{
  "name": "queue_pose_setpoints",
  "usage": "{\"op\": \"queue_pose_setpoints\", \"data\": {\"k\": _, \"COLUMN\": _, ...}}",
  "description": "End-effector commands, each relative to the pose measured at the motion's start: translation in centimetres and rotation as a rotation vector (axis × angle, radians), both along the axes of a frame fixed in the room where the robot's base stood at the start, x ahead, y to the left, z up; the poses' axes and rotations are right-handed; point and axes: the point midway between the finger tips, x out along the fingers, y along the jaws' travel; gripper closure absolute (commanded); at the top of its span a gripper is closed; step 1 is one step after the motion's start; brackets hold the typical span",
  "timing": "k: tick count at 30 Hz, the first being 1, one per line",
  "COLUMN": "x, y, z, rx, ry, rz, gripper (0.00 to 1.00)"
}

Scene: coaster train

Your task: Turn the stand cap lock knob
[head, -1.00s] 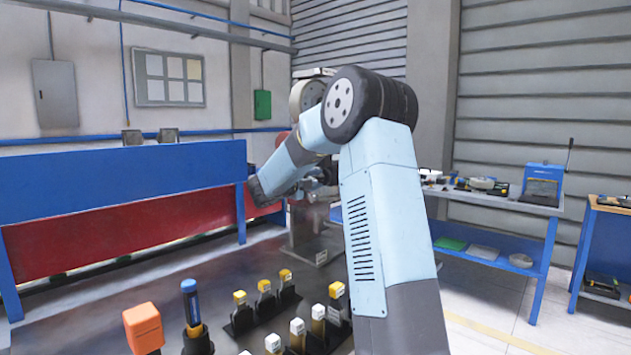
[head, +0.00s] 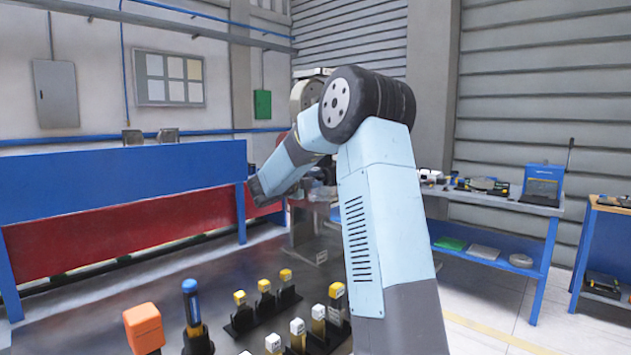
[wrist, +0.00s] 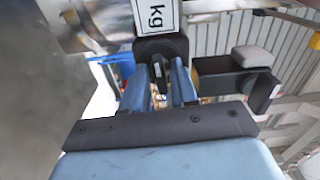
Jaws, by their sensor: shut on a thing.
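In the wrist view, my gripper (wrist: 160,70) has its two blue fingers close together, shut on a dark part at the lower side of a black block (wrist: 162,46). That part appears to be the lock knob, though the fingers hide most of its shape, so I cannot tell how far it is turned.
A black bracket with a grey pad (wrist: 252,57) juts out close to the right of my fingers. In the head view, several yellow- and white-capped pieces in black holders (head: 264,300) and an orange-topped item (head: 143,328) stand on the dark table. A blue panel (head: 110,175) runs along the left.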

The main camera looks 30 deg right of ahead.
Motion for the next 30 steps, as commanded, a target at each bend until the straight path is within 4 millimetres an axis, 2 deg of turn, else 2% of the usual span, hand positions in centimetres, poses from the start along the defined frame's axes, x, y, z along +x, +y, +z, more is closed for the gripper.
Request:
{"op": "queue_pose_setpoints", "data": {"k": 8, "x": -0.02, "y": 0.2, "z": -0.34, "rx": -0.064, "ry": 0.189, "rz": 0.001, "gripper": 1.0}}
{"op": "queue_pose_setpoints", "data": {"k": 30, "x": 0.03, "y": 0.33, "z": -0.5, "rx": -0.303, "ry": 0.852, "rz": 0.004, "gripper": 1.0}}
